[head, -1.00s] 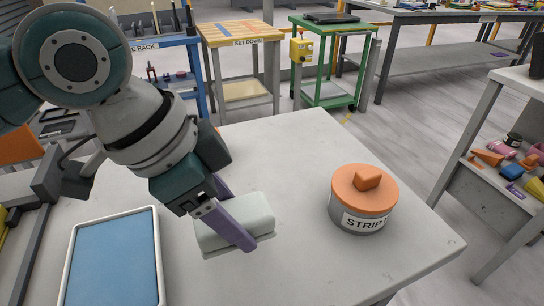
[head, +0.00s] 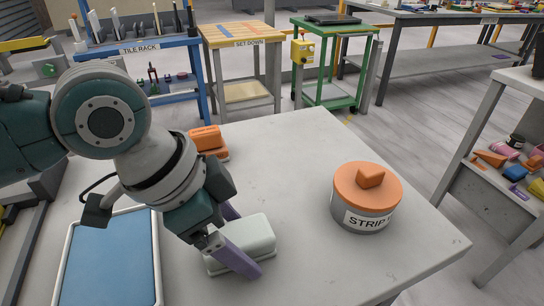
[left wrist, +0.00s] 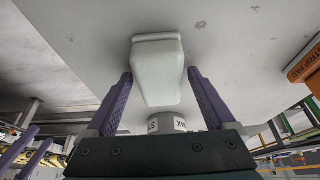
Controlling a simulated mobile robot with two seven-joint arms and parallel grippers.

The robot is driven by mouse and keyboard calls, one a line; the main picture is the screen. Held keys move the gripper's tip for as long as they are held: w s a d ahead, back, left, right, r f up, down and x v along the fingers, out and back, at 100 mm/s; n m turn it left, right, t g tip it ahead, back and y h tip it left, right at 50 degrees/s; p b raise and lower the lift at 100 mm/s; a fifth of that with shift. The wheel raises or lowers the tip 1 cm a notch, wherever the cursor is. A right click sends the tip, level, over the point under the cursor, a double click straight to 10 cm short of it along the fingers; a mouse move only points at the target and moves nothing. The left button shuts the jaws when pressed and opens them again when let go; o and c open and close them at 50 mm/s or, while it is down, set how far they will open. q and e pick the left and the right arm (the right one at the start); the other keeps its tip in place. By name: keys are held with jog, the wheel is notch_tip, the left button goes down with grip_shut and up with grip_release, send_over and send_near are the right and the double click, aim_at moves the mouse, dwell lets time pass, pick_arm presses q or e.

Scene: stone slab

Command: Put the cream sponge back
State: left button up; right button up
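The cream sponge (head: 243,236), a pale block with a wider base, rests on the grey stone slab (head: 300,170) near its front middle. My left gripper (head: 240,240) is low around it, one purple finger on the near side and one on the far side. In the left wrist view the sponge (left wrist: 158,75) lies between the two spread fingers (left wrist: 160,88), with narrow gaps at its sides. The near finger hides part of the sponge's front face.
A grey tin with an orange lid (head: 367,186), lettered STRIP, stands to the right on the slab. A blue tray with a white rim (head: 67,255) lies to the left. An orange block (head: 206,140) sits behind my left wrist. The slab's back middle is clear.

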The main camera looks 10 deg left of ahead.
pick_arm(q)
jog(key=shift+a+r, duration=0.1)
jog(key=shift+r, duration=0.2)
jog(key=p+v, duration=0.3)
jog(key=v, duration=0.8)
jog(key=s+d+f+n+t, duration=0.1)
jog(key=s+d+f+n, duration=0.1)
jog(key=s+d+n, duration=0.3)
jog(key=s+a+f+n+y, duration=0.1)
jog(key=s+a, duration=0.2)
jog(key=s+a+f+n+y, duration=0.1)
jog(key=s+a, duration=0.2)
jog(key=s+a+f+n+y, duration=0.1)
jog(key=s+a+n, duration=0.1)
jog(key=s+a, duration=0.1)
jog(key=shift+a+y, duration=0.1)
jog(key=shift+y, duration=0.2)
jog(key=shift+a, duration=0.1)
